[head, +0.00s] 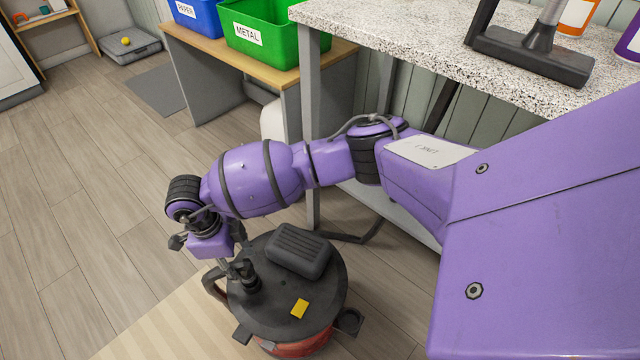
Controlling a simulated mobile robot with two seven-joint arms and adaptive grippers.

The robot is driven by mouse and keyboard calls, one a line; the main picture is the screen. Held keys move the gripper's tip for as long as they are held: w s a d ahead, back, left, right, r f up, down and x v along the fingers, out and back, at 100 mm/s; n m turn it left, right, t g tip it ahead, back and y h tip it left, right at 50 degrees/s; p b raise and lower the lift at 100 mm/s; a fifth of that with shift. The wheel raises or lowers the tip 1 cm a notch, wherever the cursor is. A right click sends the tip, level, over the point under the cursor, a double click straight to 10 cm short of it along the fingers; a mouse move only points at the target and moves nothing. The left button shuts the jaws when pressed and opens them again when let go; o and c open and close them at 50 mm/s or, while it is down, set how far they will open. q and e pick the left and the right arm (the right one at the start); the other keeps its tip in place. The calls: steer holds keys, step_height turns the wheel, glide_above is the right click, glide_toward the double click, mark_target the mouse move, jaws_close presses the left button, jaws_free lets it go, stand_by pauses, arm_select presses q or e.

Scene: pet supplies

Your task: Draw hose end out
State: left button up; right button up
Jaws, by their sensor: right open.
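A drum vacuum with a black lid (318,277) and a red body (305,343) stands on the floor below me. A black hose end (251,283) stands upright in the left part of the lid. My right gripper (221,262) is open, pointing down at the lid's left edge, right beside the hose end. Its wrist and fingers partly cover that area, so I cannot tell whether a finger touches the hose end. A dark curved piece (214,286) shows at the drum's left side. My left gripper is out of view.
A speckled counter (400,35) holding a dark floor nozzle (533,55) and bottles stands at the right. Green (262,35) and blue (196,18) bins sit on a wooden bench behind. The floor at left is open.

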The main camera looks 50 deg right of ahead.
mark_target(244, 273)
steer(key=shift+s+d+f, duration=0.1)
steer(key=shift+s, duration=0.05)
steer(key=shift+s+f, duration=0.1)
steer(key=shift+f, duration=0.25)
steer(key=f, duration=0.2)
steer(key=f+b, duration=0.1)
steer(key=f, duration=0.1)
steer(key=f+b, duration=0.1)
steer(key=f, duration=0.2)
steer(key=shift+s+d, duration=0.35)
steer(key=shift+r, duration=0.1)
jaws_close()
steer(key=shift+w+r+p, duration=0.1)
steer(key=shift+r+p, duration=1.9)
steer(key=shift+r, duration=1.15)
